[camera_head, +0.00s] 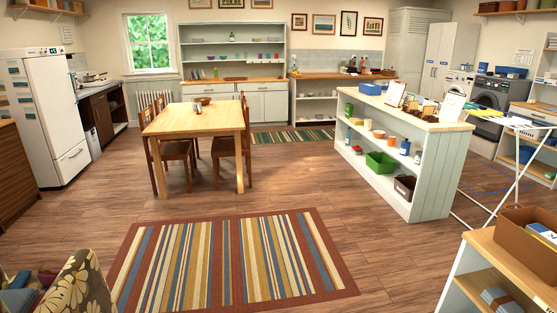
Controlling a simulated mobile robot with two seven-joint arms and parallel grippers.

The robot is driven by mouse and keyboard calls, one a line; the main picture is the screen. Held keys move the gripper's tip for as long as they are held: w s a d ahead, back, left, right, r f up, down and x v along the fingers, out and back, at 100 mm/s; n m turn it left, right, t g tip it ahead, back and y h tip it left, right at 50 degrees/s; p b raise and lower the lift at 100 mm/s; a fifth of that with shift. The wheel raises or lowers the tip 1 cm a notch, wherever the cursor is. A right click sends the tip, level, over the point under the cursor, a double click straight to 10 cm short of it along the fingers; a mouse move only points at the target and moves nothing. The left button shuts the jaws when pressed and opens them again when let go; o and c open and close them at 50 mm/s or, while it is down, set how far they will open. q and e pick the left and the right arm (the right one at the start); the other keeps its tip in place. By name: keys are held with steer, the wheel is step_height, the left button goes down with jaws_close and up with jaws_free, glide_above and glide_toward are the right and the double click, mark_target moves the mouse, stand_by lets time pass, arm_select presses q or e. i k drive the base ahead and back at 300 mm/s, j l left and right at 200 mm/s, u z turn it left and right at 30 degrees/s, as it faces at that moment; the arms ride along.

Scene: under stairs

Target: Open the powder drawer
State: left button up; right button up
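A dark grey front-loading machine (490,97) with a round door stands at the back right. A white machine (458,84) with a round door stands just left of it, partly hidden by the island. A powder drawer cannot be made out on either machine at this size. Neither of my grippers is in view.
A white island (432,178) with a wooden top and a drying rack (515,150) stand between me and the machines. A wooden table (198,119) with chairs is at left centre. A striped rug (230,260) lies on open floor ahead. A low shelf (483,253) stands at the near right.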

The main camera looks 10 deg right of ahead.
mark_target(450, 75)
steer(key=i+z, duration=0.1)
steer(key=i, duration=0.6)
steer(key=i+j+z, duration=0.1)
steer(key=i, duration=0.6)
steer(key=i+z, duration=0.4)
steer(key=i, duration=0.2)
steer(key=i+j+z, duration=0.1)
steer(key=i+z, duration=0.3)
steer(key=i, duration=0.2)
steer(key=i+j+z, duration=0.1)
steer(key=i+z, duration=0.25)
steer(key=i, duration=1.05)
steer(key=i+l, duration=0.1)
steer(key=i, duration=1.3)
steer(key=i+u, duration=0.3)
steer(key=i, duration=0.35)
steer(key=i+l+u, duration=0.1)
steer(key=i+u, duration=0.2)
steer(key=i, duration=0.4)
steer(key=i+u, duration=0.35)
steer(key=i, duration=0.25)
steer(key=i+u, duration=0.35)
steer(key=i, duration=3.15)
steer(key=j+u, duration=0.05)
steer(key=j, duration=0.05)
